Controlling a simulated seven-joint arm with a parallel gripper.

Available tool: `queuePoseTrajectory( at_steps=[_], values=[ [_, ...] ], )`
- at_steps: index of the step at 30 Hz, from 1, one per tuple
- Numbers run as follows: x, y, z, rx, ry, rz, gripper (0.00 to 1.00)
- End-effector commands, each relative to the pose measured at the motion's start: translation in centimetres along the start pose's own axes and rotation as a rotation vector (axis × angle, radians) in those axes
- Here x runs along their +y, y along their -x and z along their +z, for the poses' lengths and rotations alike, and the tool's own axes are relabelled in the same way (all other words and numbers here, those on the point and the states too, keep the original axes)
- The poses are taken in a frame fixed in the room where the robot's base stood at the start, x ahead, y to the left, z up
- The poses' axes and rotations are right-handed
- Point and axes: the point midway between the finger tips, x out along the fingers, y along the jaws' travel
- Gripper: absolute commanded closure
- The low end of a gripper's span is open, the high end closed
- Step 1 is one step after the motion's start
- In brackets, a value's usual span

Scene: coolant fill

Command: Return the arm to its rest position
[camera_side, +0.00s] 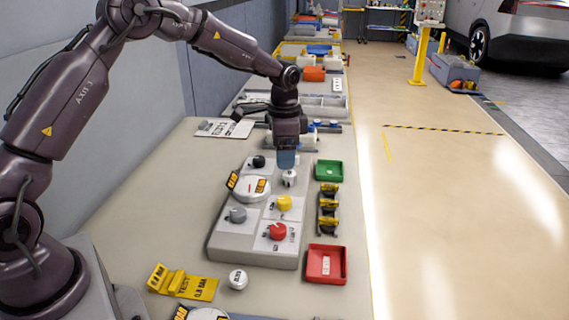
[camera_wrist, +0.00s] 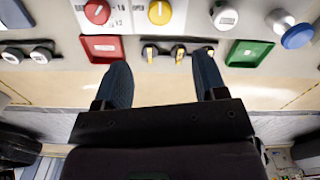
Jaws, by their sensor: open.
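Beyond the fingers there show a red knob (camera_wrist: 97,11), a yellow knob (camera_wrist: 160,11) and a row of yellow-and-black clips (camera_wrist: 178,52).
The panel also bears a black knob (camera_side: 258,161), a grey knob (camera_side: 237,214) and a round white gauge (camera_side: 250,190). A green tray (camera_side: 329,170) and a red tray (camera_side: 326,264) lie to its right. A yellow sign (camera_side: 183,282) lies at front left. The bench's left middle is clear.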

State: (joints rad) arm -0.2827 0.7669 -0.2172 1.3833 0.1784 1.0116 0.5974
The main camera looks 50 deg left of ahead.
Motion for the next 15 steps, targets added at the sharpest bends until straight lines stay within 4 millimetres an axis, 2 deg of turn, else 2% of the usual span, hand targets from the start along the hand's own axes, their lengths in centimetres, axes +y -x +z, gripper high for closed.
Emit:
queuePoseTrajectory(
  at_steps=[12, 15],
  values=[
    [0.0, 0.1, -0.1, 0.004, 0.045, 0.000, 0.35],
    [1.4, -1.3, 1.2, -0.030, 0.132, 0.037, 0.35]
  ],
)
